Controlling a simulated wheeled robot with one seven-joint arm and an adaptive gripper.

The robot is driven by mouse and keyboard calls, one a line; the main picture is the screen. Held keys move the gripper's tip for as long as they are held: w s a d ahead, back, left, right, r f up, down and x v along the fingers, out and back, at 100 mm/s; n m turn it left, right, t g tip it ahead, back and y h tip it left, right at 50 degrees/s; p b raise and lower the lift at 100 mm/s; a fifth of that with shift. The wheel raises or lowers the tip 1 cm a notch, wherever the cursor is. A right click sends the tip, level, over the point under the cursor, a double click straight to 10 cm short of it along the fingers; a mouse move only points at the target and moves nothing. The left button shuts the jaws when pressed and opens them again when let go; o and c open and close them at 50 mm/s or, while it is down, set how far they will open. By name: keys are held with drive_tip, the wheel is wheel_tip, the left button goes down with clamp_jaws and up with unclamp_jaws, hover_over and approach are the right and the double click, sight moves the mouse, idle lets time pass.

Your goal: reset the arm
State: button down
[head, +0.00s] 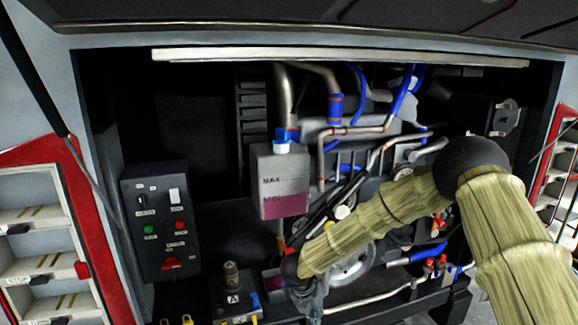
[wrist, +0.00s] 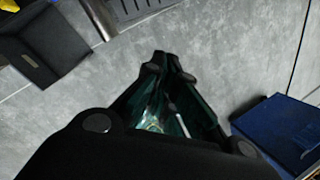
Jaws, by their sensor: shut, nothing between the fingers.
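My arm (head: 380,218) is covered in a yellowish ribbed sleeve. It reaches from the right side of the head view across the front of the open engine bay, bent at a dark elbow. My gripper (head: 308,300) hangs low at the arm's end, partly dark against the bay's lower edge. In the wrist view my gripper (wrist: 172,62) is shut, its fingertips together with nothing between them. It points over a grey floor (wrist: 225,60).
A coolant tank (head: 281,180) with pink fluid stands left of my arm. A control panel (head: 160,222) is further left. A small block marked A (head: 235,307) sits near my gripper. Red-edged shelves (head: 72,225) flank the bay. The wrist view shows a blue box (wrist: 280,130) at right.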

drive_tip(key=s+d+f+n+t+b, duration=0.1)
drive_tip(key=s+d+f+n+b, duration=0.15)
drive_tip(key=s+f+n, duration=0.4)
drive_tip(key=s+d+f+n+t+b, duration=0.1)
drive_tip(key=s+d+f+n, duration=0.35)
drive_tip(key=f+n, duration=0.3)
drive_tip(key=s+d+f+n+b, duration=0.2)
drive_tip(key=s+d+f+n, duration=0.1)
drive_tip(key=s+f+n, duration=0.4)
drive_tip(key=s+d+f+n+g+y+b, duration=0.1)
drive_tip(key=s+d+f+n+b, duration=0.1)
drive_tip(key=s+n, duration=0.7)
drive_tip(key=s+d+f+n+g+y+b, duration=0.2)
drive_tip(key=s+f+n, duration=0.2)
drive_tip(key=s+n, duration=0.6)
drive_tip(key=s, duration=0.9)
drive_tip(key=shift+d+f+g, duration=0.15)
drive_tip(key=shift+d+g, duration=0.05)
drive_tip(key=shift+g, duration=0.1)
